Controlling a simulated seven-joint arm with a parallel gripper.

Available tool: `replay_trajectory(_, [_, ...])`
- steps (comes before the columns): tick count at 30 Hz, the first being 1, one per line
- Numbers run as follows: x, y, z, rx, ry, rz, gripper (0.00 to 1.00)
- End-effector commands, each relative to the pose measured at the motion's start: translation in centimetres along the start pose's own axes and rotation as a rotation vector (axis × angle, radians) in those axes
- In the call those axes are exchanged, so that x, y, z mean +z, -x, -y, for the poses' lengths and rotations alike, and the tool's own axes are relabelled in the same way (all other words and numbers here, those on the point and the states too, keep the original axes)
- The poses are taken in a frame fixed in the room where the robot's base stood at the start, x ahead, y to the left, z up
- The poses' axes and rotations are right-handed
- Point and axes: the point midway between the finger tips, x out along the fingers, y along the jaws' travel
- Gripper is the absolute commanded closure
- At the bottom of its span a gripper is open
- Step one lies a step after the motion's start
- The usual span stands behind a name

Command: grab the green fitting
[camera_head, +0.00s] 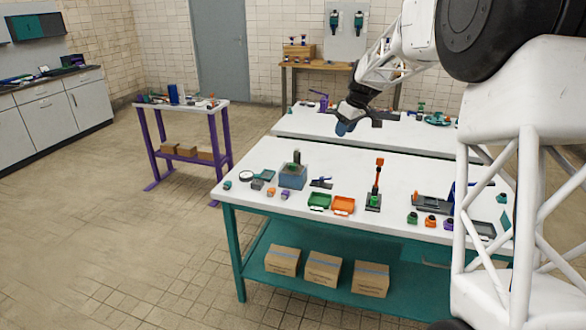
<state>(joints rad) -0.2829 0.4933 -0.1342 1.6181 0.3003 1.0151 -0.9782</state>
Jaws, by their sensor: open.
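Small green pieces that may be the green fitting lie on the white table (330,232). One green piece (412,218) is at the front right, in a row with an orange piece (430,221) and a purple piece (448,224). Another, teal-green piece (227,184) lies near the left end. At this size I cannot tell which is the fitting. My gripper (343,127) is open, its fingers small and partly merged with the dark wrist.
A green bin (319,201) and an orange bin (343,205) stand at the front middle. A dark vise-like device (433,203) is at the right.

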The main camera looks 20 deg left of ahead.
Motion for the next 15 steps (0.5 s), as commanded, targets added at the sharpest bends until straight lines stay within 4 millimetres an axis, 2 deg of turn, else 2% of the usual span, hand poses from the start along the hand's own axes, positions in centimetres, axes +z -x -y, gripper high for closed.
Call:
replay_trajectory(3, [-2.2,-2.3,-1.0,-0.013,0.046,-0.005,0.57])
replay_trajectory(15, [-8.8,-10.0,-3.5,-0.053,0.199,-0.031,0.57])
